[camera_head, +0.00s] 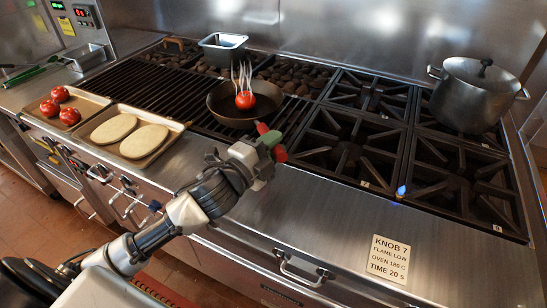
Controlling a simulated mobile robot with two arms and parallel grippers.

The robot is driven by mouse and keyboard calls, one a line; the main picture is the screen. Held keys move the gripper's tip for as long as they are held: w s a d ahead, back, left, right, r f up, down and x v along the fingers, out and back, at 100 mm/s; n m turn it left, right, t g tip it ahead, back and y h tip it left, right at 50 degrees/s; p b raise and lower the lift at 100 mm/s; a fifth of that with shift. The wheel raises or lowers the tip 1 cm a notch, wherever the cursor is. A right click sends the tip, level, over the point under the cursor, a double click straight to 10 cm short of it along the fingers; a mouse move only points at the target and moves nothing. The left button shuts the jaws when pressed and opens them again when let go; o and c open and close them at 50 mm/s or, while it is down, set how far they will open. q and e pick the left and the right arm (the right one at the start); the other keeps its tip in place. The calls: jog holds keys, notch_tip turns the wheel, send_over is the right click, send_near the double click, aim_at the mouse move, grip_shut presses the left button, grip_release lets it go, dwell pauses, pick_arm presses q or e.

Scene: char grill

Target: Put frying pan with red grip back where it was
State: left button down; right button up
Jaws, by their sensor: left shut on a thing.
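The frying pan (222,114) is dark and round, at the right end of the grill grate. Its red grip (280,153) shows beside my left gripper's fingers and points toward the front. My left gripper (268,143) is shut on the grip, which its fingers partly cover. A red tomato (245,100) is in the pan, with several thin pale prong-like shapes above it. I cannot tell whether the pan rests on the grate or is slightly above it. My right gripper is not in view.
Burner grates (348,150) lie to the right, with a small blue flame (401,190). A lidded steel pot (474,98) stands at back right. Trays with tomatoes (60,93) and flat pale breads (145,141) are at left. A metal pan (222,42) is behind.

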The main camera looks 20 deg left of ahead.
pick_arm(q)
notch_tip(320, 180, down, 3)
jog(key=shift+f, duration=0.3)
jog(key=c, duration=1.3)
grip_release()
jog(key=shift+f, duration=0.25)
jog(key=o, duration=0.4)
jog(key=shift+r, duration=0.1)
jog(key=b+v, duration=0.2)
jog(key=v, duration=1)
jog(key=shift+s+b, duration=0.1)
jog(key=shift+b, duration=0.25)
jog(key=shift+s, duration=0.1)
